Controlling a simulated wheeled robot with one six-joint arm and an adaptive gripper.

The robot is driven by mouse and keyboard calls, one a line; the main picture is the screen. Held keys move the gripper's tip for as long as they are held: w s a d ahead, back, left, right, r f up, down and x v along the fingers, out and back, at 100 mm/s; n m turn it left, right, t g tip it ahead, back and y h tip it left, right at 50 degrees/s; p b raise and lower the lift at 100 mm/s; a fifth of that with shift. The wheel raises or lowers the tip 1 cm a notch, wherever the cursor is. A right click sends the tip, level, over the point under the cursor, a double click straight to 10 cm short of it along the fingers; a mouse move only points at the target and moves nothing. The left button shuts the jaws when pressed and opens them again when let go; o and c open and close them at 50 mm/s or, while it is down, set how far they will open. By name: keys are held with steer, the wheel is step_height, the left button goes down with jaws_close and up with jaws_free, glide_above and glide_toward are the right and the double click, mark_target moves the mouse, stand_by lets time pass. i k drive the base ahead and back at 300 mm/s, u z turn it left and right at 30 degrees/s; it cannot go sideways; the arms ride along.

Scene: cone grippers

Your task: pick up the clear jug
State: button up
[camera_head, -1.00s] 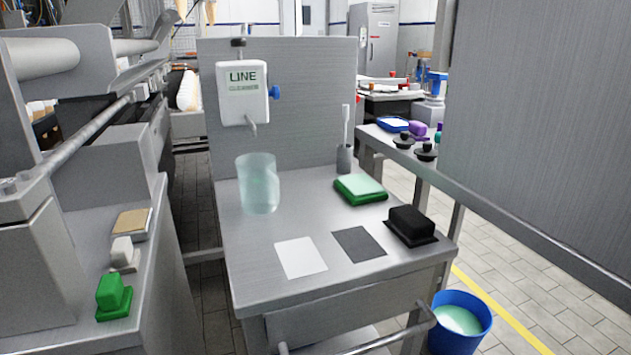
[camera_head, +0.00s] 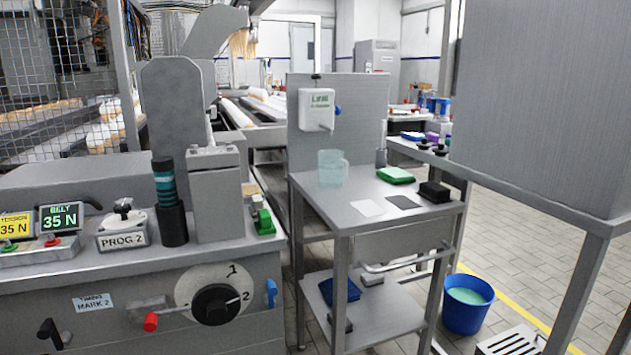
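The clear jug (camera_head: 331,169) stands upright on the steel table (camera_head: 345,215), near its back left corner. It is see-through with a pale blue-green tint, and its handle shows on its right side. It stands below and slightly right of the white dispenser (camera_head: 317,109) on the back panel, with its spout above. My gripper is not in view, so I cannot see its state.
A white card (camera_head: 368,208), a dark card (camera_head: 403,202), a green pad (camera_head: 396,176) and a black block (camera_head: 434,192) lie on the table. A machine with a dial (camera_head: 215,304) fills the left front. A blue bucket (camera_head: 467,305) stands on the floor at right.

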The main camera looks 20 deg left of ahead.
mark_target(330, 162)
steer(key=u, duration=1.35)
